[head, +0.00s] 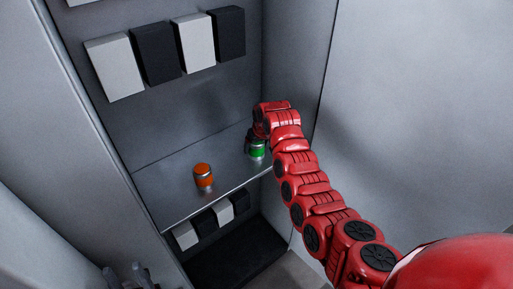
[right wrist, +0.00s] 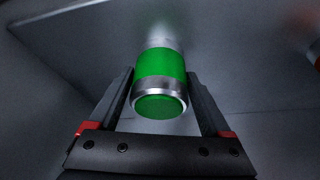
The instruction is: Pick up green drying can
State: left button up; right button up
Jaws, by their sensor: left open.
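The green can (head: 257,150) with silver bands is at the right end of the shelf (head: 226,178) in the head view, partly covered by my right arm. My right gripper (right wrist: 161,82) has one finger on each side of the green can (right wrist: 160,68) in the right wrist view. The fingertips are very close to the can's sides; I cannot tell whether they press on it. In the head view my right gripper is largely hidden by its own red arm. My left gripper (head: 126,274) is open and empty at the bottom left, away from the shelf.
An orange can (head: 203,177) stands on the shelf left of the green one; its edge shows in the right wrist view (right wrist: 315,52). Several white and black blocks (head: 165,50) line the back wall above. Grey walls close the recess at the left and right.

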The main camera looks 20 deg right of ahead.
jog(key=c, duration=1.2)
jog(key=shift+r, duration=0.1)
